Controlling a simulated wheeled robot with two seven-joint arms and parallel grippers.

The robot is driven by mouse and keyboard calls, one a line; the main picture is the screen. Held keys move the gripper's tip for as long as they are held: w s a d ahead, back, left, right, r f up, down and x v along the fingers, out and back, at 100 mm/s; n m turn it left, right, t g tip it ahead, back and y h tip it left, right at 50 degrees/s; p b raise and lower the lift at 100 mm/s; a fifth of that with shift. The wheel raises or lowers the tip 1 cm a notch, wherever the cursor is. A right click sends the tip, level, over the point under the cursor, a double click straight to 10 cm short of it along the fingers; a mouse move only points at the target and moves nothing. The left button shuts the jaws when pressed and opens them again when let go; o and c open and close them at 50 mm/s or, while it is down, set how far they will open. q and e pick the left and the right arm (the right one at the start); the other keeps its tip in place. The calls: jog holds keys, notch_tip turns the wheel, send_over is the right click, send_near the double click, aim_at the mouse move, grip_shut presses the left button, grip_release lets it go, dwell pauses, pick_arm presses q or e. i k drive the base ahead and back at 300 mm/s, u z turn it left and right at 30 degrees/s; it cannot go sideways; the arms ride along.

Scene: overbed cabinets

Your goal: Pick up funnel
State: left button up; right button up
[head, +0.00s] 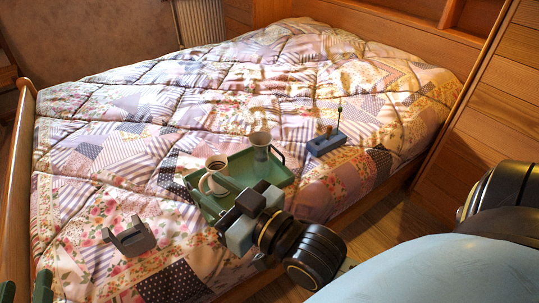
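A green tray (237,163) lies on the bed near its front edge. A grey, wide-mouthed vessel, which looks like the funnel (260,146), stands upright towards the tray's back right. A white mug (213,176) with dark contents stands on the tray's left part. My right gripper (222,192) reaches over the tray's front, close to the mug and apart from the funnel. Its green fingers blend with the tray, so its opening is unclear. My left gripper (25,289) shows only as two separate green fingertips at the bottom left corner, open and empty.
A blue device (326,143) with a thin antenna lies right of the tray. A grey holder-like object (130,237) lies on the quilt (130,140) at the front left. Wooden cabinets (490,95) stand at the right. The back of the bed is clear.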

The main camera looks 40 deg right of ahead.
aim_at(261, 140)
jog(key=u, duration=0.35)
jog(key=k, duration=0.15)
jog(key=z, duration=1.2)
jog(key=i, duration=0.25)
jog(key=z, duration=0.25)
jog(key=k, duration=0.4)
jog(key=z, duration=1.05)
jog(key=i, duration=0.7)
jog(key=u, duration=2.5)
